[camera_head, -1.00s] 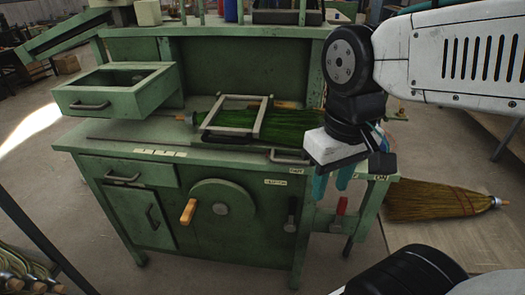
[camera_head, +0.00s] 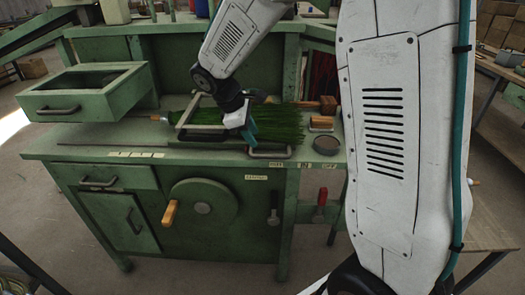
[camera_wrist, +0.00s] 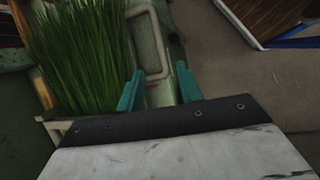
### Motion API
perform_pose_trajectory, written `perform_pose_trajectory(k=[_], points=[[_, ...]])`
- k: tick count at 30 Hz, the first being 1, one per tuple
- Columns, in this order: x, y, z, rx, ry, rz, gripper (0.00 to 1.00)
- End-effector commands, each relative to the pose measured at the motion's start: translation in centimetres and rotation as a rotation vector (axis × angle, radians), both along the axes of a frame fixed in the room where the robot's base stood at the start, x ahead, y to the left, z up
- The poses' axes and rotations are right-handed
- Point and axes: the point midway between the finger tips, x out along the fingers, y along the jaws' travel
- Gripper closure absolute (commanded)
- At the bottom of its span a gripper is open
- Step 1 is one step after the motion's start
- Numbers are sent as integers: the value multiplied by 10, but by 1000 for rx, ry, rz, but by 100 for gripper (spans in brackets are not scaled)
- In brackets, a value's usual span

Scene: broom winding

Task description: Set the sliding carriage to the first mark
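The sliding carriage looks to be the pale rectangular frame (camera_head: 186,118) lying around the green broom bristles (camera_head: 281,122) on the bench. A grey U-shaped handle (camera_head: 270,154) is at the bench's front edge, right of the frame; whether it joins the frame is unclear. Pale label plates (camera_head: 136,154) sit on the front edge further left; their marks are too small to read. My gripper (camera_head: 250,132) is above the bench, just behind the handle. In the wrist view its teal fingers (camera_wrist: 160,75) are apart, with the handle (camera_wrist: 152,45) showing between and beyond them. It holds nothing visible.
An open drawer (camera_head: 92,90) juts out at the bench's left. The front panel carries a round wheel with a wooden knob (camera_head: 169,212), a black lever (camera_head: 273,208) and a red-handled lever (camera_head: 320,205). A round dark dish (camera_head: 386,141) lies on the top's right.

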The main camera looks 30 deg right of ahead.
Motion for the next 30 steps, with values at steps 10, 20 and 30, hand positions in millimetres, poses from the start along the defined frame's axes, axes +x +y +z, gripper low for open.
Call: perform_pose_trajectory(k=[10,20,30], points=[[-5,-19,-42,2,13,10,64],[-7,-32,-71,3,9,11,64],[-7,-32,-71,3,8,10,89]])
